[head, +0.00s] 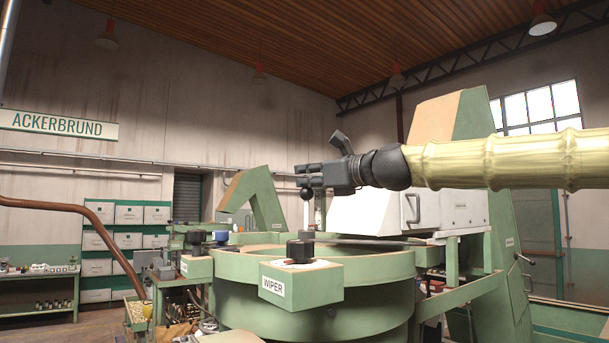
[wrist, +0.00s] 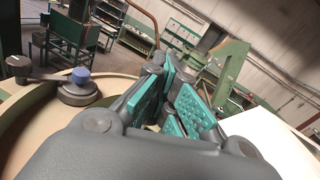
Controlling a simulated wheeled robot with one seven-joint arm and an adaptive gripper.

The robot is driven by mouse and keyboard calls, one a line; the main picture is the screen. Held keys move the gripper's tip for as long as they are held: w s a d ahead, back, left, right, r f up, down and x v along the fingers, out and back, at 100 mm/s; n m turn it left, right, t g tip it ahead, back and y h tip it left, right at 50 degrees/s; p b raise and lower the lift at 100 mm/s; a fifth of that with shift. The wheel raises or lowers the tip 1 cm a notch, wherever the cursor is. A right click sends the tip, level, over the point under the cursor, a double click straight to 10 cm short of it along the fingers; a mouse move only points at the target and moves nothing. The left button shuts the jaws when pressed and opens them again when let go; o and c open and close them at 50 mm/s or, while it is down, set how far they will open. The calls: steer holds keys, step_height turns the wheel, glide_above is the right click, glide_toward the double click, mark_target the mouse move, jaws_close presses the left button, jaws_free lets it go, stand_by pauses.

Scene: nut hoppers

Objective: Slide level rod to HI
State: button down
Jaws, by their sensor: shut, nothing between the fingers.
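My gripper (head: 303,179) is in the air above the green bowl hopper (head: 318,301) in the head view, shut and empty. In the wrist view my gripper (wrist: 174,88) shows its teal finger pads close together, with nothing between them. A thin pale upright rod with a dark ball (head: 306,194) stands just below the fingers in the head view. I cannot tell whether it is the level rod, or whether the fingers touch it. No HI mark can be read in either view.
A green box labelled WIPER (head: 299,284) with a black knob (head: 300,250) juts from the bowl's front. A blue knob (head: 221,237) sits to its left and also shows in the wrist view (wrist: 79,79). A white housing (head: 443,209) stands behind my arm on the right.

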steer(key=shift+w+f, duration=0.25)
steer(key=shift+f, duration=0.7)
steer(key=c, duration=1.7)
jaws_free()
steer(key=o, duration=0.6)
steer(key=shift+s+r, duration=0.25)
steer(key=shift+s, duration=0.1)
steer(key=shift+w+d+f, duration=0.1)
steer(key=shift+w+d, duration=0.15)
steer(key=shift+w, duration=0.2)
steer(key=shift+w+d+f, duration=0.1)
steer(key=shift+w+d, duration=0.15)
steer(key=shift+w, duration=0.2)
steer(key=shift+s+a+r, duration=0.35)
steer(key=shift+s+r, duration=0.05)
steer(key=shift+s, duration=0.1)
steer(key=shift+d, duration=0.4)
steer(key=v, duration=1.1)
steer(key=shift+s, duration=0.3)
